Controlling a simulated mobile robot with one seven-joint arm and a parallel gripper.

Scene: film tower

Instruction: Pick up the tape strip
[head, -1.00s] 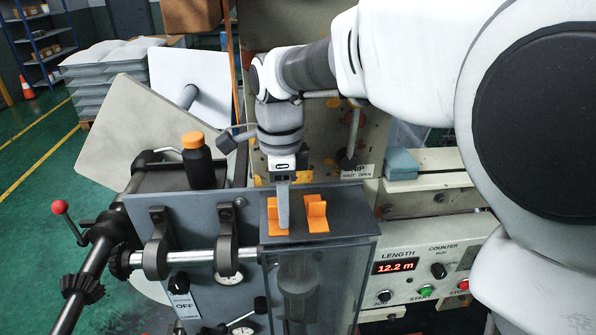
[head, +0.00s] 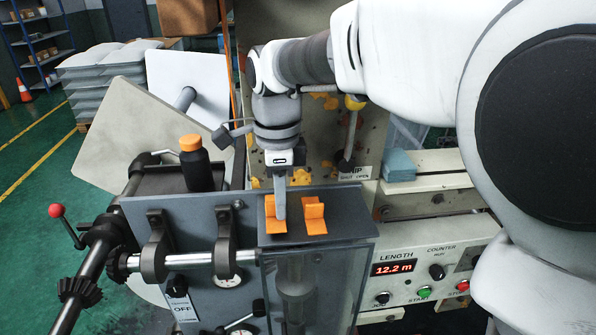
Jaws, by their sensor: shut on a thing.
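Two bent orange tape strips sit on the dark top of the clear-sided box. My gripper (head: 281,212) points straight down at the left tape strip (head: 270,222) and is shut on it. The finger hides part of that strip. Its lower part still appears to rest on the box top, and I cannot see a gap under it. The right tape strip (head: 314,217) stands free a short way to the right, with one end folded up.
A black bottle with an orange cap (head: 194,163) stands on a dark ledge at left. Blue pads (head: 398,165) lie on the machine at right. The control panel (head: 425,270) reads 12.2 m.

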